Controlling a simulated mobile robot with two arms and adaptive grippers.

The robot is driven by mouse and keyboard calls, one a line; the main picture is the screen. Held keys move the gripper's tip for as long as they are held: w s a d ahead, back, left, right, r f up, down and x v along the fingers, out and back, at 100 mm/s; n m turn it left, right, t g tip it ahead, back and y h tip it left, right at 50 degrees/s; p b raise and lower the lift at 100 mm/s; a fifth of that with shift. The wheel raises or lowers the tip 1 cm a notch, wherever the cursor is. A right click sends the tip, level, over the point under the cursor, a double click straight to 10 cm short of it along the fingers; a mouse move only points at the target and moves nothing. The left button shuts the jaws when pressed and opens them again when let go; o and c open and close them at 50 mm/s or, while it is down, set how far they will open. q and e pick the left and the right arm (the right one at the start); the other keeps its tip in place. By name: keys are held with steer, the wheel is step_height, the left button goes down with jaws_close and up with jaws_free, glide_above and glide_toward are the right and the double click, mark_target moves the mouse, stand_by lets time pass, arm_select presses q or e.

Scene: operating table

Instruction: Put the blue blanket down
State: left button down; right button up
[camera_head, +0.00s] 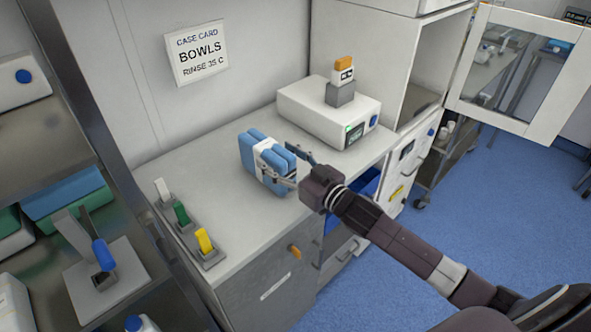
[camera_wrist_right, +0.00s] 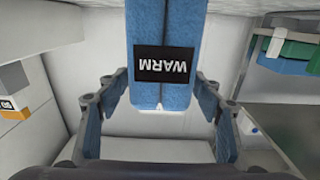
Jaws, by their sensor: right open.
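The blue blanket (camera_head: 252,153) is a folded bundle with a white band, standing on the grey-white counter (camera_head: 225,215). In the right wrist view the blanket (camera_wrist_right: 161,25) shows a black label reading WARM. My right gripper (camera_head: 283,166) is at the blanket's near right side. In the wrist view its fingers (camera_wrist_right: 157,90) are spread, one on each side of the blanket's near end, with a gap visible on both sides. The blanket's underside is hidden. My left gripper is not in view.
A white device (camera_head: 310,108) with a small orange-topped block (camera_head: 342,82) stands behind the blanket. White, green and yellow clips (camera_head: 181,213) stand in a row at the counter's left. A shelf rack (camera_head: 75,140) is at far left. The counter front of the blanket is clear.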

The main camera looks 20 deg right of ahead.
mark_target(290, 165)
steer(key=shift+b+v, duration=0.5)
steer(key=shift+v, duration=3)
